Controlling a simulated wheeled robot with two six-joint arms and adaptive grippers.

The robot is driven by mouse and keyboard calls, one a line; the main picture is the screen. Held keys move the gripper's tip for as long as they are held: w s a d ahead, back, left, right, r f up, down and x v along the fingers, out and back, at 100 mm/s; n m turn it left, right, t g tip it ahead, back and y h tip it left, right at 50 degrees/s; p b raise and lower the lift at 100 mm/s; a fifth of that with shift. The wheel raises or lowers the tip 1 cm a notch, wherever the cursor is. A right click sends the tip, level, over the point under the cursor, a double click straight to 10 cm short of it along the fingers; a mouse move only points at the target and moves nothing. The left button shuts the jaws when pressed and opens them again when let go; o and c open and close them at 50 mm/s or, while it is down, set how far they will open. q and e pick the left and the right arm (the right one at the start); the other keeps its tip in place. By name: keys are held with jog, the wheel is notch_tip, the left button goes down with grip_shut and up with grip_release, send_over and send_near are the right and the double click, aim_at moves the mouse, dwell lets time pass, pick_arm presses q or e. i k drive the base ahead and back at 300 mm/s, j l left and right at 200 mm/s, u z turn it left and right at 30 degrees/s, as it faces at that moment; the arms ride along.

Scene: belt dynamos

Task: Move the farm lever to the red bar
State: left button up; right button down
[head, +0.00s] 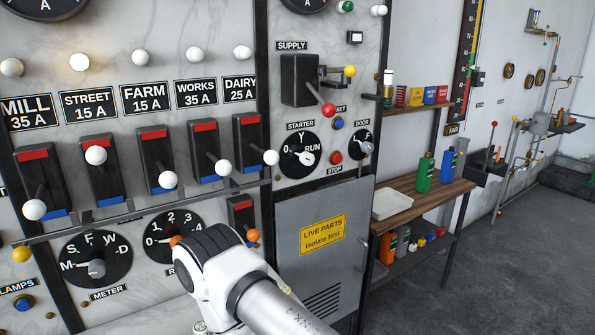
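The farm lever (157,161) is under the FARM 15 A label (147,97), third in a row of black lever switches. Its housing has a red bar (153,134) at the top and a blue bar (163,189) at the bottom. Its white knob (168,180) sticks out low, near the blue bar. One of my arms, white and grey with a dark joint, reaches in from the bottom, below and right of the farm lever. I cannot tell which arm it is. No gripper fingers show.
The street lever (96,155) on the left has its knob higher. The works lever (223,167) is close on the right. A rail (130,210) runs below the levers, above round dials (95,260). A wooden bench (425,190) and open floor lie at right.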

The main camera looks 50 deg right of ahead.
aim_at(169, 180)
jog(key=z, duration=0.85)
jog(key=k+l, duration=0.1)
jog(key=l+z, duration=0.05)
